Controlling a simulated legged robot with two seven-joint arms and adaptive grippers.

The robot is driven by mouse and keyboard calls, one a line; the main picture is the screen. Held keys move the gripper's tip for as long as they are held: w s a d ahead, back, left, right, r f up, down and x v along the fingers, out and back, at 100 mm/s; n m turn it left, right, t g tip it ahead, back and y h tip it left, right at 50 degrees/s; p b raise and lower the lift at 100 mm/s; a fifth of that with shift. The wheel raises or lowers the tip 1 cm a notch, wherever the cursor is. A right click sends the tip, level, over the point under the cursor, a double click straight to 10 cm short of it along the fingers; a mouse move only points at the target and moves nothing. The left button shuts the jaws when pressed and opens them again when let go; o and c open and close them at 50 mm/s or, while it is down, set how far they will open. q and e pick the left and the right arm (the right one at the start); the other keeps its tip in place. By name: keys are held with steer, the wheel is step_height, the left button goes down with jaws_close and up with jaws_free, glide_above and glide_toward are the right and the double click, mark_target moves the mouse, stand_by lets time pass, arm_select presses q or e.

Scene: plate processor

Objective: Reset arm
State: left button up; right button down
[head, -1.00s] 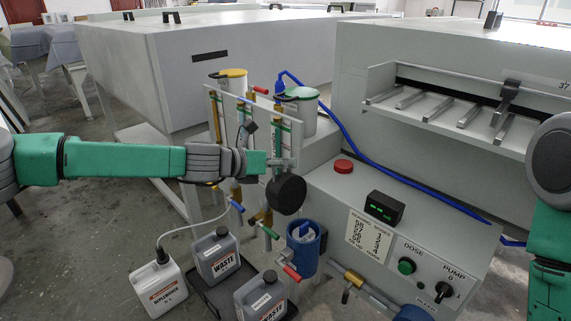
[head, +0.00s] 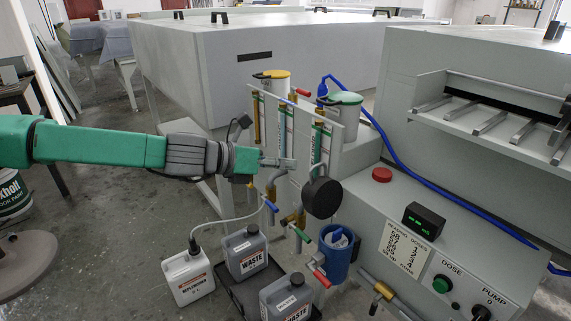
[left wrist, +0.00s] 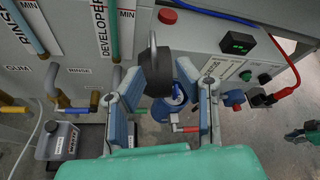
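My left arm comes in from the left in the head view, and my left gripper (head: 280,163) is in front of the board with tubes (head: 335,150). A round black part (head: 322,197) with a thin loop hangs at the front of the board, just beyond the fingertips. In the left wrist view, the gripper's fingers (left wrist: 160,88) are spread apart. The black part (left wrist: 157,75) shows in the gap beyond them, and they do not close on it. My right gripper does not show clearly. A small green and dark piece at the right edge of the wrist view may be my right arm.
Below are a white bottle (head: 188,277), grey waste bottles (head: 246,252) and a blue cup (head: 337,250). The control panel (head: 420,250) with a red button (head: 382,174) stands at right. Coloured valve handles stick out below the board.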

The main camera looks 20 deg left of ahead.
arm_select(q)
steer(key=s+d+f+m+g+y+p, duration=0.2)
steer(key=s+d+f+m+g, duration=0.15)
steer(key=s+f+m, duration=0.5)
steer(key=s+d+f+m+g+y+p, duration=0.1)
steer(key=s+d+f+m+g+p, duration=0.3)
steer(key=s+f, duration=0.65)
steer(key=s+a+f+m+y, duration=0.2)
steer(key=s+m, duration=0.2)
steer(key=s, duration=0.2)
steer(key=s+a+f+m+y, duration=0.1)
steer(key=s+f+m, duration=0.2)
steer(key=s+m, duration=0.25)
steer(key=s+a+m+y+p, duration=0.1)
steer(key=s+a+m+y, duration=0.1)
steer(key=s+a+m, duration=0.2)
steer(key=s+a+r+m+g+y, duration=0.1)
steer(key=s+a+m, duration=0.3)
steer(key=a, duration=0.5)
steer(key=m+y, duration=0.1)
steer(key=m, duration=0.1)
steer(key=shift+s+a+r+m+p, duration=0.15)
steer(key=shift+s+a+m+p, duration=0.15)
steer(key=shift+s+a+p, duration=0.1)
steer(key=shift+w+g, duration=0.15)
steer(key=shift+g, duration=0.1)
